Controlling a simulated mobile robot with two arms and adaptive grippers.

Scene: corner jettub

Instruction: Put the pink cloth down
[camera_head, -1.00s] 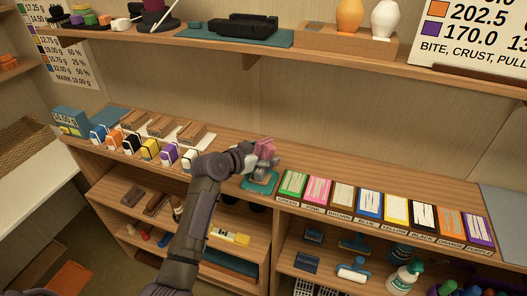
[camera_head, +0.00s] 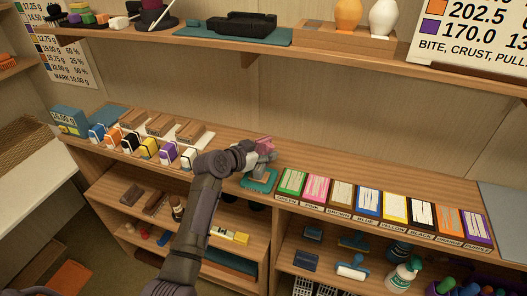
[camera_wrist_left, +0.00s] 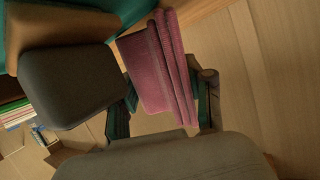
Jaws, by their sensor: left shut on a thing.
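The pink cloth (camera_head: 265,144) is folded and held at the end of my left arm, over the long wooden counter. In the left wrist view the folded pink cloth (camera_wrist_left: 160,70) sits between the fingers of my left gripper (camera_wrist_left: 165,105), which is shut on it. In the head view my left gripper (camera_head: 262,155) is small and partly merges with the cloth. A small teal mat (camera_head: 259,184) lies on the counter just below the gripper. Whether the cloth touches anything below is hard to tell. My right gripper is not in view.
A row of coloured cards starting with a green one (camera_head: 291,183) runs to the right of the mat. Small coloured boxes, including a white one (camera_head: 188,158), stand to the left. A wooden shelf (camera_head: 330,58) hangs above. The counter behind the cards is clear.

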